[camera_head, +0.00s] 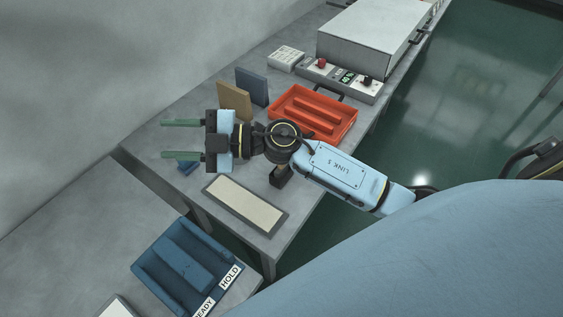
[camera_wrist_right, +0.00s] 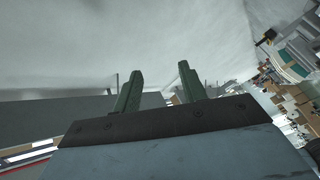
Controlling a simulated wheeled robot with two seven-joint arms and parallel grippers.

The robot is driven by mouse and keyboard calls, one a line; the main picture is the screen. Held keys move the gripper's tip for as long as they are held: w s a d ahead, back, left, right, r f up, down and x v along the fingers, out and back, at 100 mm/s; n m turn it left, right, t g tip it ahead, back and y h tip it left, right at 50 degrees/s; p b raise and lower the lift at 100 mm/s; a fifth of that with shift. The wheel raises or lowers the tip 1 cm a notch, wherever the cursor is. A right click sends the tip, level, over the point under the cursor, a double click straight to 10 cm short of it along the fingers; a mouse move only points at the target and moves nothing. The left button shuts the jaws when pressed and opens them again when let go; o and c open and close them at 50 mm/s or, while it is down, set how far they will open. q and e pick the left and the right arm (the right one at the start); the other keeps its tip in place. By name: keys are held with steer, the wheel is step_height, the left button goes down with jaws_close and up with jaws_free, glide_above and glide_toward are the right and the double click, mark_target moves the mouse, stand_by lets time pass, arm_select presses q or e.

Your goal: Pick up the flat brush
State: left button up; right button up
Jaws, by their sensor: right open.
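My right gripper (camera_head: 166,139) is open and empty, its two green fingers spread apart and pointing left above the grey table. Its fingers also show in the right wrist view (camera_wrist_right: 160,74), with nothing between them. I cannot clearly make out the flat brush. A small dark holder-like block with a brown part (camera_head: 281,175) stands by the table's front edge, partly hidden by my right arm; I cannot tell whether the brown part is the brush. A small blue item (camera_head: 187,168) lies below the lower finger, partly covered by it. My left gripper is not in view.
A cream panel with a grey frame (camera_head: 246,203) lies near the table's front end. An orange tray (camera_head: 345,131) sits beyond my arm, with tan (camera_head: 234,100) and grey-blue (camera_head: 252,86) boards upright behind. A blue tray (camera_head: 160,273) stands on the nearer surface, across a gap.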

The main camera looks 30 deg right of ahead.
steer(key=d+f+n+g+h+p, duration=0.1)
steer(key=d+f+n+g+h, duration=0.3)
steer(key=d+f+g+h, duration=0.4)
steer(key=w+d+r+m+g+h, duration=0.1)
steer(key=d+m+h, duration=0.2)
steer(key=d+h, duration=0.9)
steer(key=d+f, duration=0.1)
steer(key=f, duration=0.1)
steer(key=d+f+y, duration=0.1)
steer(key=f, duration=0.1)
steer(key=d+f+y+p, duration=0.1)
steer(key=f, duration=0.2)
steer(key=shift+w+d+m, duration=0.3)
step_height(320, 180, down, 5)
steer(key=shift+a+r+p, duration=0.1)
steer(key=shift+p, duration=0.35)
steer(key=shift+w+f, duration=0.1)
steer(key=shift+f, duration=0.4)
jaws_close()
